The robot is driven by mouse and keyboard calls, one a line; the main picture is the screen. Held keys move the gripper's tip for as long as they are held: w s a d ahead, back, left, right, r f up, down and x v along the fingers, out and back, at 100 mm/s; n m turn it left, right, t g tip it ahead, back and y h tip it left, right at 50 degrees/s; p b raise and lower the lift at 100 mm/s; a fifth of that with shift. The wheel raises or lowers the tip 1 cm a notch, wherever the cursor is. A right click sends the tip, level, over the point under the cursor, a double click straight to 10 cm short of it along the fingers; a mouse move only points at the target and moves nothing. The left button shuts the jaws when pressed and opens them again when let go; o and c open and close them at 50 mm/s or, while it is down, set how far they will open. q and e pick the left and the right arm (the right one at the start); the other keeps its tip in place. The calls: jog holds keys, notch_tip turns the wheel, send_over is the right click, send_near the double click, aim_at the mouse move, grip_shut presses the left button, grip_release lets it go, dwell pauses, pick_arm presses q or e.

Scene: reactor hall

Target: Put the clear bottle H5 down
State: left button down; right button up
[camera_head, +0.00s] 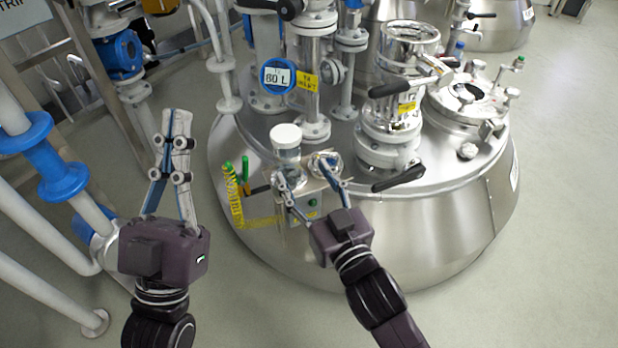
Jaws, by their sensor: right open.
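The clear bottle H5 (287,157) has a white cap and stands upright at the small metal box on the shiny vessel. Its lower part is partly hidden by my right gripper. My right gripper (301,168) is open, with its fingers spread. One fingertip is close to the bottle's base and the other is to the right of the bottle; I cannot tell whether either touches it. My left gripper (177,115) is raised left of the vessel, away from the bottle. Its fingers look close together, with no object visible in them; I cannot tell how far they are apart.
The metal box (314,213) has a green button. A yellow coiled hose (235,205) is left of it. Pipes, valves and a blue round gauge (277,76) rise behind the bottle from the vessel (430,235). Blue-flanged pipes (62,180) stand at the left. Floor is clear at right.

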pick_arm(q)
jog(key=shift+w+f+y, duration=0.3)
jog(key=shift+w+f, duration=0.25)
pick_arm(e)
jog(key=s+d+r+t, duration=0.3)
jog(key=r, duration=0.4)
jog(key=s+d+r+t, duration=0.2)
jog(key=s+d+r, duration=0.1)
jog(key=r, duration=0.4)
jog(key=s+d+r+t+y, duration=0.1)
jog(key=s+d+r+t, duration=0.2)
jog(key=r, duration=0.4)
jog(key=shift+s+m+t, duration=0.3)
jog(key=shift+s+m, duration=0.1)
pick_arm(q)
jog(key=shift+g, duration=0.4)
pick_arm(e)
jog(key=shift+f, duration=0.1)
